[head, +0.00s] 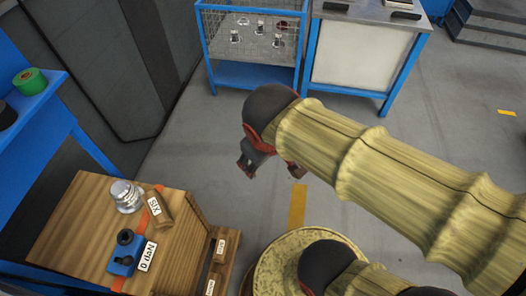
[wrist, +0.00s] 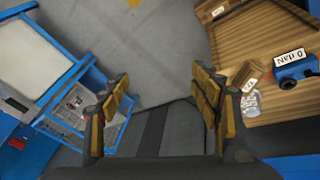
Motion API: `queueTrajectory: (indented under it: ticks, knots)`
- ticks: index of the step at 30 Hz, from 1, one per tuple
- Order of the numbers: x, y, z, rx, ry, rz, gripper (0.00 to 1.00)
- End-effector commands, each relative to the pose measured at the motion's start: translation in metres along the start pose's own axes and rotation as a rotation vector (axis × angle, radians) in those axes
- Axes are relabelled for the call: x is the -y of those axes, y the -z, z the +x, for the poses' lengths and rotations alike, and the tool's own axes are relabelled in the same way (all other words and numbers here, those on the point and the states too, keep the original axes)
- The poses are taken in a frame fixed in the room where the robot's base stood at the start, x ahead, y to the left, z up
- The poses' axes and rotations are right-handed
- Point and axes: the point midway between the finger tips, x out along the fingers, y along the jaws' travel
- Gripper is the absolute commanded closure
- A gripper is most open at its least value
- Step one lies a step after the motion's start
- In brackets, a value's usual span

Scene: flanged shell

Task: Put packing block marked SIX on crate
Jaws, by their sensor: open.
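The packing block marked SIX (head: 163,212) is a brown wooden block with a white label. It lies on top of a wooden box (head: 72,225) at the lower left of the head view, touching or beside an orange strip. In the wrist view, a block with a white label (wrist: 246,76) lies on the wooden top, right of my fingers; its text is unreadable there. My gripper (head: 271,172) is open and empty, right of the box and apart from the block. Its two fingers also show in the wrist view (wrist: 163,98). I cannot tell which wooden piece is the crate.
A silvery jar (head: 126,196) and a blue device (head: 124,257) with a white label stand close to the block. A lower wooden piece (head: 226,262) with labelled parts adjoins the box. A blue wire-sided cart (head: 250,75) stands at the back. Grey floor is clear between.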

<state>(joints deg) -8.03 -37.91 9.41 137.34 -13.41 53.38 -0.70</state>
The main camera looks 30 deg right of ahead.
Motion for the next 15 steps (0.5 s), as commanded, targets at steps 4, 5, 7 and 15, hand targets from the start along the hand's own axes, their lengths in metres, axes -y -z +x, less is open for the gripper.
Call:
queueTrajectory:
  ticks: [4, 5, 7, 15]
  knots:
    - [0.002, -0.005, -0.030, -0.117, 0.082, 0.218, 0.37]
    - [0.003, -0.005, -0.034, -0.132, 0.092, 0.243, 0.37]
    - [0.004, -0.004, -0.040, -0.156, 0.110, 0.282, 0.37]
    - [0.006, -0.004, -0.043, -0.166, 0.120, 0.300, 0.37]
